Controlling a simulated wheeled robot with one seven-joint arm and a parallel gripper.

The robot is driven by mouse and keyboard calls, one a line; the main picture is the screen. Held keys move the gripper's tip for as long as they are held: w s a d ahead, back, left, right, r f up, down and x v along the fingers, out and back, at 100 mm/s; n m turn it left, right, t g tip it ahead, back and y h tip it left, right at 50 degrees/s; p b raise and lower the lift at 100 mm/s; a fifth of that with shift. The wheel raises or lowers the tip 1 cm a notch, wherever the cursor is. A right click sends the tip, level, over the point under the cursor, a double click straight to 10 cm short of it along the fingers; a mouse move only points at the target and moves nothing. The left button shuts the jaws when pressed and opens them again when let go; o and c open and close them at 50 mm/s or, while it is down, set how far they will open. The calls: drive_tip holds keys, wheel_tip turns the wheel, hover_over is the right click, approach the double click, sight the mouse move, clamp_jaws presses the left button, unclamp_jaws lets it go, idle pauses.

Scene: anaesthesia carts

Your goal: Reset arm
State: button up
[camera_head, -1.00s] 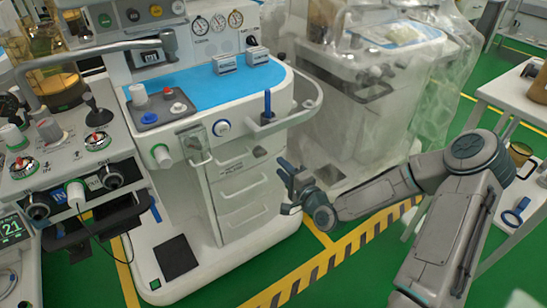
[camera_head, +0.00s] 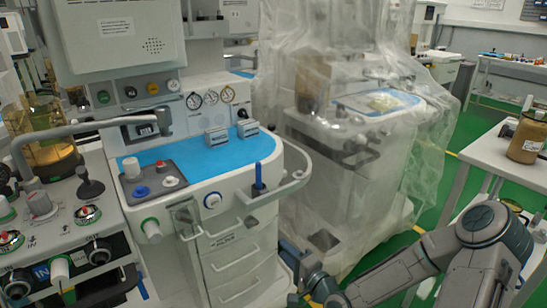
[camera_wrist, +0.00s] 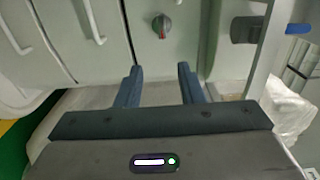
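My gripper shows in the wrist view (camera_wrist: 160,85) with its two dark fingers spread apart and nothing between them. It faces the front of the white anaesthesia cart, where a dark knob with a red mark (camera_wrist: 162,26) shows beyond the fingers. In the head view my arm (camera_head: 430,268) is folded at the lower right. Its wrist end is low in front of the cart's drawers, and the fingertips are cut off or hard to make out at the bottom edge. The anaesthesia cart (camera_head: 238,200) has a blue top (camera_head: 190,152).
A cart under clear plastic (camera_head: 350,180) stands behind, right of the white cart. A white table (camera_head: 490,152) with an amber jar (camera_head: 527,137) is at the right, close to my arm. A panel with knobs (camera_head: 50,235) fills the lower left. Green floor (camera_head: 435,190) shows between carts.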

drive_tip(key=s+d+r+n+g+h+p, duration=0.45)
drive_tip(key=r+p, duration=0.25)
drive_tip(key=r, duration=0.2)
drive_tip(key=s+d+r+n+g+h+p, duration=0.4)
drive_tip(key=d+r+n+g+h+p, duration=0.15)
drive_tip(key=r+p, duration=0.3)
drive_tip(key=s+r+g+p, duration=0.1)
drive_tip(key=s+r+p, duration=0.2)
drive_tip(key=s+r, duration=0.4)
drive_tip(key=s+r+n+g+p, duration=0.1)
drive_tip(key=s+r+p, duration=0.3)
drive_tip(key=s+r, duration=0.4)
wheel_tip(320, 180, up, 6)
drive_tip(key=shift+a+f, duration=0.1)
drive_tip(key=shift+a, duration=0.35)
drive_tip(key=shift+s, duration=0.1)
